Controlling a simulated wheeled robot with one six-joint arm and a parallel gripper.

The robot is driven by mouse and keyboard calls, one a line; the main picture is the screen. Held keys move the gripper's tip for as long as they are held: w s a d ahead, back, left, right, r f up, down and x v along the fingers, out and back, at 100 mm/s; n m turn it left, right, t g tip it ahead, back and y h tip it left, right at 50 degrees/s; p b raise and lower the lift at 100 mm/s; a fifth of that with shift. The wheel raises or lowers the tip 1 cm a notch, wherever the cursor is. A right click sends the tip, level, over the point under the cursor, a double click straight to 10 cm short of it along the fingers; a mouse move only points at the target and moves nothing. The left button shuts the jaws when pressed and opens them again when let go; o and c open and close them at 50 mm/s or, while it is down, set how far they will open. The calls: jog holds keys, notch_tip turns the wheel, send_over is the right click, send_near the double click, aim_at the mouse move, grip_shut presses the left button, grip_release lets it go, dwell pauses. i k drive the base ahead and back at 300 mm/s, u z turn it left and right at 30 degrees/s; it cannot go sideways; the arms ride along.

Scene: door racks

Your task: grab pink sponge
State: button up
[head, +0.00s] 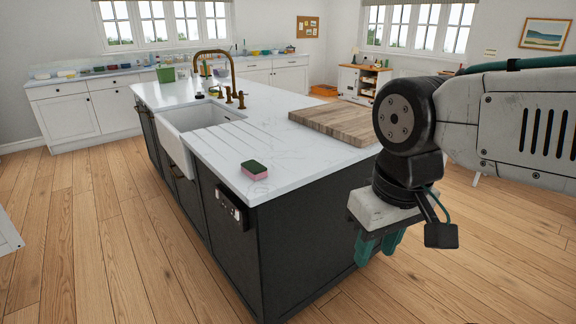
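A small pink sponge (254,173) with a dark green top lies flat on the white island worktop (225,158), close to its near left corner. My gripper (378,246) hangs pointing down at the right, beyond the island's right edge and apart from the sponge. Its teal fingers are partly hidden below the pale gripper body, and the gap between them does not show clearly. Nothing can be seen held in it.
A wooden board (335,123) lies on the island's right side. A white sink (190,135) with a brass tap (232,68) is set in the left side. A green container (166,74) stands at the far end. The worktop around the sponge is clear.

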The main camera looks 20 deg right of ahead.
aim_at(254, 169)
jog(key=u, duration=1.65)
jog(key=i, duration=1.25)
jog(key=z, duration=2.35)
